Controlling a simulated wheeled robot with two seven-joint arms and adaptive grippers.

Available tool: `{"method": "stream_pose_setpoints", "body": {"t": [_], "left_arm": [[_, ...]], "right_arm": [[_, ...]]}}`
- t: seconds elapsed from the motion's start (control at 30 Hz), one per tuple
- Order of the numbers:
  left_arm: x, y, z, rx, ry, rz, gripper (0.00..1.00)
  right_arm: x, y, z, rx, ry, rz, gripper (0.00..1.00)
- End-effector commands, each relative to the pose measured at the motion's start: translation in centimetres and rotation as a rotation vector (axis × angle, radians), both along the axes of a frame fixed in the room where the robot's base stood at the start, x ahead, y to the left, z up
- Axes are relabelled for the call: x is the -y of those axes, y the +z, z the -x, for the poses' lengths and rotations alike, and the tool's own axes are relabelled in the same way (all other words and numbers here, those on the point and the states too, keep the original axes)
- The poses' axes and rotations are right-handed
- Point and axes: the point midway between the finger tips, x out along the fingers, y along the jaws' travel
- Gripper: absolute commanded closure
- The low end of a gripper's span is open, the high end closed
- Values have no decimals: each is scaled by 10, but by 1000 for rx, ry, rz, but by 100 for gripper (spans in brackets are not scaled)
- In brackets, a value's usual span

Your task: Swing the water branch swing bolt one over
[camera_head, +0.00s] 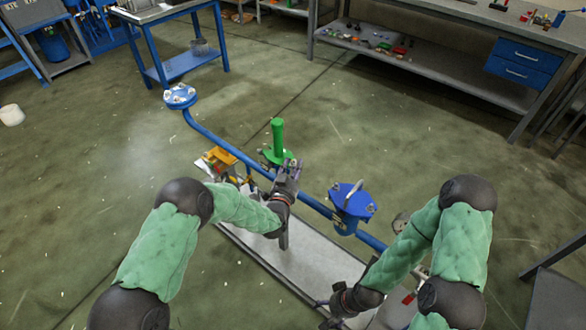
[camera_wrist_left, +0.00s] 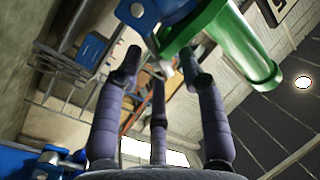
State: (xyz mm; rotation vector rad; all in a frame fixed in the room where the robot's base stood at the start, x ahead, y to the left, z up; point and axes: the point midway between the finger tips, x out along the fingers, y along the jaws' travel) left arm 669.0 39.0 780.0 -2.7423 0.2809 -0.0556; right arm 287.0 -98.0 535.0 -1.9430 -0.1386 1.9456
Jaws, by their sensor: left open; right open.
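A blue pipe (camera_head: 225,146) runs diagonally through the head view. A green upright cylinder on a green fitting (camera_head: 277,142) stands on it; the green part also shows in the left wrist view (camera_wrist_left: 245,52). A blue lidded fitting (camera_head: 352,208) with a grey rod on top sits further right along the pipe. I cannot tell which part is the water branch swing bolt one. My left gripper (camera_head: 291,170) is open just beside the green fitting, and its spread fingers show in the left wrist view (camera_wrist_left: 162,68). My right gripper (camera_head: 330,310) is open low in the picture, left of its arm.
A blue end flange (camera_head: 180,94) tops the pipe's far end. Orange parts (camera_head: 218,158) sit left of the green fitting. A long grey tray (camera_head: 300,258) lies beneath. A workbench (camera_head: 455,30) and a blue-legged table (camera_head: 160,45) stand behind; open floor lies between.

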Motion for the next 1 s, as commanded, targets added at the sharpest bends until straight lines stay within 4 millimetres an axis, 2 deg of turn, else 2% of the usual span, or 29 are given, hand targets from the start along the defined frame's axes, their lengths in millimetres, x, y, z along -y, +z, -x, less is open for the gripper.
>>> {"method": "stream_pose_setpoints", "body": {"t": [0.13,0.27,0.3,0.7,0.97,1.0], "left_arm": [[0,0,0,0,0,0,60],[0,0,0,-1,0,0,97],[0,0,0,-1,0,0,100],[-5,4,-3,-72,-1,97,100],[-5,3,-3,-76,-1,102,100],[-5,3,-3,-75,-1,101,65]], "right_arm": [[0,0,0,0,0,0,25],[0,0,0,0,0,0,25],[0,0,0,0,0,0,25],[0,8,0,0,0,0,25],[0,7,0,0,0,0,25],[0,7,0,0,0,0,25]]}}
